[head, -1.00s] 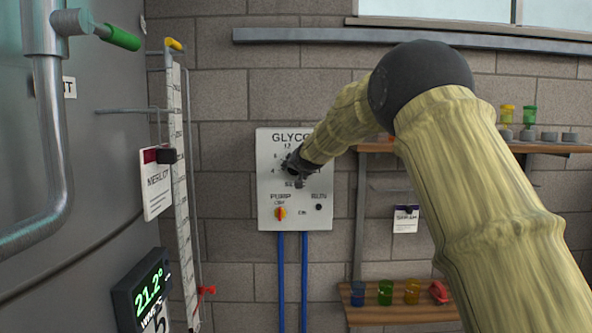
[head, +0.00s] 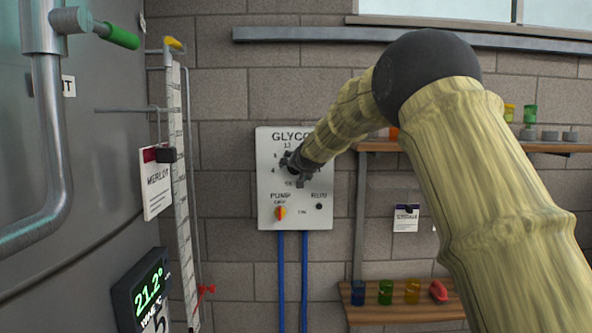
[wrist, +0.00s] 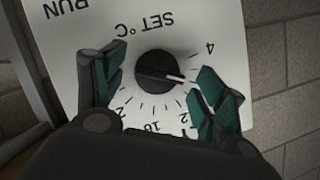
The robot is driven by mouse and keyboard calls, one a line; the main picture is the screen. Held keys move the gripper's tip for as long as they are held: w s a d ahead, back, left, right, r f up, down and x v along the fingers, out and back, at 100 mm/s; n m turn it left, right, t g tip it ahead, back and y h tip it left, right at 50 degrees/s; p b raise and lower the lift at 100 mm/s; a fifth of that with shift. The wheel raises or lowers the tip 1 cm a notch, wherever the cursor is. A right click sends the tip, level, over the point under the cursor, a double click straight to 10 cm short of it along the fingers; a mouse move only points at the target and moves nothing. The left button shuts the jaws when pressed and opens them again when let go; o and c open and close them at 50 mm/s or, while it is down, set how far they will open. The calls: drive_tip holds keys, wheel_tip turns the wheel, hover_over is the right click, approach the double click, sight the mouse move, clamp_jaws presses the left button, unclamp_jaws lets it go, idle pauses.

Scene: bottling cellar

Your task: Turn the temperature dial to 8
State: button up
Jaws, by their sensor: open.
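The temperature dial (wrist: 157,71) is a round black knob with a white pointer, on the white glycol panel (head: 265,205). In the wrist view the panel shows upside down, with "SET °C" above the dial and a ring of ticks and numbers. The pointer points right and slightly down, past the 4, towards the right finger; that finger hides any number there. My gripper (wrist: 158,88) is open, with one teal-padded finger on each side of the dial and apart from it. In the head view my gripper (head: 293,162) covers the dial.
Below the dial are a red-and-yellow pump switch (head: 280,213) and a small black button (head: 319,207). Blue pipes (head: 281,270) run down from the panel. A steel tank (head: 95,180) stands left; shelves (head: 400,313) with coloured cups are right.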

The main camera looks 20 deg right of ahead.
drive_tip(key=v, duration=1.1)
drive_tip(key=s+a+f+n+g+b, duration=0.15)
drive_tip(key=s+f, duration=0.25)
drive_tip(key=f, duration=1.1)
drive_tip(key=s+a+f+g, duration=0.1)
drive_tip(key=s+f+g, duration=0.15)
drive_tip(key=f, duration=1.35)
drive_tip(key=s+a+f+n+g+b, duration=0.1)
drive_tip(key=s+f, duration=0.4)
drive_tip(key=f, duration=1)
drive_tip(key=s+a+f+n+g, duration=0.2)
drive_tip(key=s+f+g, duration=0.2)
drive_tip(key=s+f, duration=1.6)
drive_tip(key=s+f+g+b, duration=0.1)
drive_tip(key=s+f, duration=0.4)
drive_tip(key=s, duration=0.6)
drive_tip(key=s+a+f+n+g+b, duration=0.1)
drive_tip(key=s+f, duration=0.4)
drive_tip(key=s, duration=0.7)
drive_tip(key=s+a+f+n+g+y, duration=0.1)
drive_tip(key=s+f+g, duration=0.2)
drive_tip(key=s, duration=0.9)
wheel_tip(320, 180, down, 3)
drive_tip(key=shift+s+b, duration=0.2)
drive_tip(key=shift+b, duration=0.2)
drive_tip(key=shift+a, duration=0.1)
drive_tip(key=shift+c, duration=0.4)
